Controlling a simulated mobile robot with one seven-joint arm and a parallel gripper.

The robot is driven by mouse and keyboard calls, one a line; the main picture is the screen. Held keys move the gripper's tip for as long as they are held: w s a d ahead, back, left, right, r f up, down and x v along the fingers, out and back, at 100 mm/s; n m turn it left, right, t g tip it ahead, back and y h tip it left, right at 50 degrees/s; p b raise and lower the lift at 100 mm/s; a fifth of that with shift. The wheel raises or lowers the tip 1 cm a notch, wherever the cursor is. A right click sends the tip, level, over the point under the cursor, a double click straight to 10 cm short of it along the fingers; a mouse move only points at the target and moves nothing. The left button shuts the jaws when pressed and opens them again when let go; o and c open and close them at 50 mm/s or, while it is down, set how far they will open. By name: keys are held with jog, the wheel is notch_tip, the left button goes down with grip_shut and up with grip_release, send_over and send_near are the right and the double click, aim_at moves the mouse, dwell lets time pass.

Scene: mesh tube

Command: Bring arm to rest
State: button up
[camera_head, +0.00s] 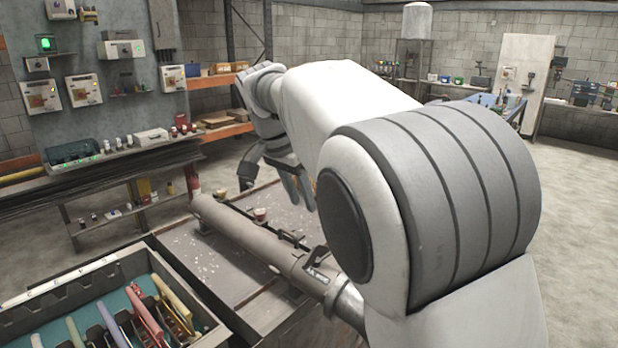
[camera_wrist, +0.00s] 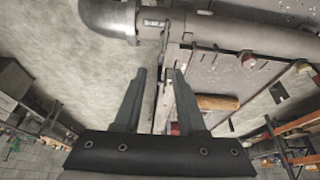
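My gripper (camera_head: 296,188) hangs above the workbench at the far end of my arm, which fills the middle and right of the head view. In the wrist view my gripper's two fingers (camera_wrist: 159,78) stand apart with a gap between them. No held object shows in the gap; a narrow grey bar and bench parts show behind it. A long grey tube (camera_head: 240,232) lies across the bench below the gripper. It also shows along the top of the wrist view (camera_wrist: 245,38), apart from the fingers as far as I can tell.
A bin with several coloured tools (camera_head: 150,310) stands at front left. A panel with small devices (camera_head: 95,75) and a cluttered shelf (camera_head: 120,175) stand at left. The bench top (camera_head: 185,245) has white bits on it. Open floor (camera_head: 580,230) lies at right.

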jog(key=s+d+r+n+y, duration=0.2)
jog(key=s+d+n, duration=0.1)
jog(key=s+d, duration=1)
jog(key=s+d+f+n+t, duration=0.1)
jog(key=s+d+f+n, duration=0.1)
jog(key=s, duration=0.5)
jog(key=s+d+f+n+t, duration=0.1)
jog(key=s+d+f+n, duration=0.1)
jog(key=s+d+f, duration=0.2)
jog(key=s+f, duration=0.2)
jog(key=s, duration=0.1)
jog(key=shift+s+d+y, duration=0.3)
jog(key=shift+s+d, duration=0.05)
jog(key=shift+s, duration=0.05)
jog(key=shift+o, duration=0.2)
